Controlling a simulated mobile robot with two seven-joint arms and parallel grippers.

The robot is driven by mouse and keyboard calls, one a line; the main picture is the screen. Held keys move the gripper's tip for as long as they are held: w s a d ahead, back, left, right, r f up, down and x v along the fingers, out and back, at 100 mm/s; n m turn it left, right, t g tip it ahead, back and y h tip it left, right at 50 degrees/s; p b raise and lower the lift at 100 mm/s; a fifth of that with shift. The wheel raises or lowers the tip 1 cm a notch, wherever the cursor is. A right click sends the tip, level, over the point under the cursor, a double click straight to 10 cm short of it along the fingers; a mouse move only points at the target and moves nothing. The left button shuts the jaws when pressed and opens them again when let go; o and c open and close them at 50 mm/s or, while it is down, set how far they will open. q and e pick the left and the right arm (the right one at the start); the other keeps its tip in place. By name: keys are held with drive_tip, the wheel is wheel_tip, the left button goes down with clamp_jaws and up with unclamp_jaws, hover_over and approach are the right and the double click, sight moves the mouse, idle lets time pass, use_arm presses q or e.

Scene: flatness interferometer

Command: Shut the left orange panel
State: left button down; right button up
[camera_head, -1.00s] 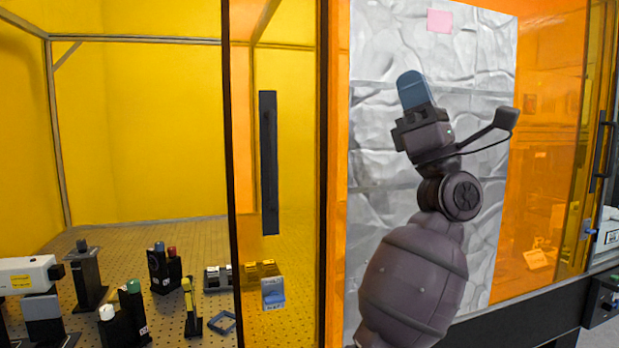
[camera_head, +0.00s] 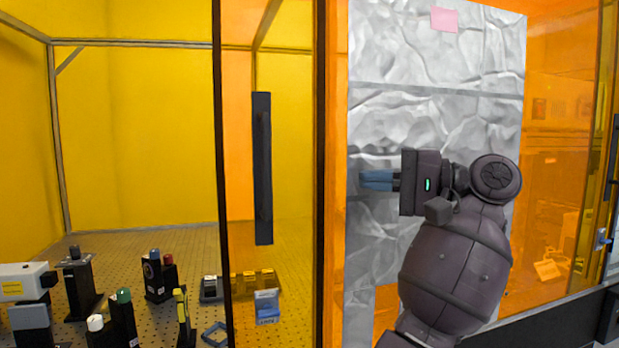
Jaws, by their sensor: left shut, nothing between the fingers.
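The left orange panel (camera_head: 285,70) is a see-through sheet with a dark left edge. It stands partly open, with an uncovered opening to its left. Its long black upright handle (camera_head: 262,168) is on the panel, right of that edge. My left gripper (camera_head: 364,180) is shut and empty, with blue fingertips pointing left toward the handle. It is in front of the crinkled silver sheet, right of the handle and apart from it in the picture. My right gripper is not in view.
Inside the opening, a perforated bench (camera_head: 150,270) holds several optical mounts and a white device (camera_head: 25,282). A crinkled silver sheet (camera_head: 440,110) with a pink note (camera_head: 444,19) covers part of the fixed orange front. A dark rail (camera_head: 555,315) runs along the lower right.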

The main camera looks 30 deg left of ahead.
use_arm(q)
drive_tip(key=p, duration=0.3)
approach(288, 178)
drive_tip(key=s+a, duration=0.2)
drive_tip(key=a, duration=0.1)
drive_tip(key=s+a+r, duration=0.1)
drive_tip(key=a, duration=0.1)
drive_tip(key=shift+s, duration=0.3)
drive_tip(key=shift+s+a, duration=0.25)
drive_tip(key=shift+s, duration=0.25)
drive_tip(key=shift+s+a, duration=0.2)
drive_tip(key=shift+s, duration=0.3)
drive_tip(key=shift+s+a+p, duration=0.25)
drive_tip(key=shift+s+p, duration=0.05)
drive_tip(key=shift+s, duration=0.25)
drive_tip(key=shift+a+f, duration=0.1)
